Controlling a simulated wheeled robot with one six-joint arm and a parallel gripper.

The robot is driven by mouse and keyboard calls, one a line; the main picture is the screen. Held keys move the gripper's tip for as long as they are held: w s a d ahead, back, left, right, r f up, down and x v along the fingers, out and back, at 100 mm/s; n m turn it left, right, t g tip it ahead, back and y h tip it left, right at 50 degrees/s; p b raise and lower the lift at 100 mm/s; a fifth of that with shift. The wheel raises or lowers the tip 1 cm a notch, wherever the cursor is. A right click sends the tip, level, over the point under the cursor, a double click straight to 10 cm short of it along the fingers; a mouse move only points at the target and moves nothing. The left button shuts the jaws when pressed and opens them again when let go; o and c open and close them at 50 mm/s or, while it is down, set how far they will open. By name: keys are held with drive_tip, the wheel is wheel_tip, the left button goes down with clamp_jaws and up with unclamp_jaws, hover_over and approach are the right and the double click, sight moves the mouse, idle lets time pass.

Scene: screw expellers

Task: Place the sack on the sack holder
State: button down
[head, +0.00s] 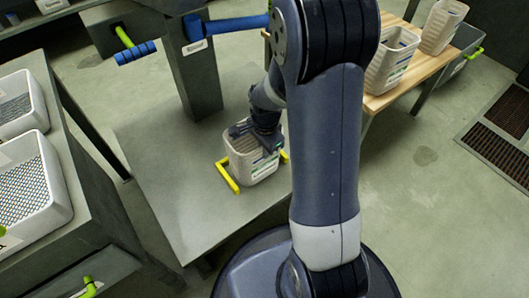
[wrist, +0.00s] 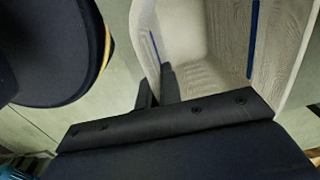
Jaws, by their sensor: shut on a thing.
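The sack (head: 250,167) is a beige, open-topped, woven-looking container with a label on its front. It is upright between the yellow bars of the sack holder (head: 227,178) on the grey platform. I cannot tell whether its base rests fully on the surface. My gripper (head: 257,138) is above it and shut on its rim. In the wrist view the pale inside of the sack (wrist: 215,45) fills the upper right, and my dark fingers (wrist: 158,88) are at its wall. The holder's back part is hidden behind the sack.
More beige sacks (head: 391,60) stand on a wooden table (head: 405,88) at the upper right. White bins with mesh (head: 32,185) sit on a bench at the left. The platform's left part is clear.

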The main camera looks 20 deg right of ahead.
drive_tip(key=shift+f, duration=0.2)
drive_tip(key=c, duration=1.6)
unclamp_jaws()
drive_tip(key=shift+r, duration=0.1)
wheel_tip(320, 180, up, 12)
drive_tip(key=p, duration=0.5)
drive_tip(key=shift+s+r, duration=0.1)
drive_tip(key=shift+s, duration=0.05)
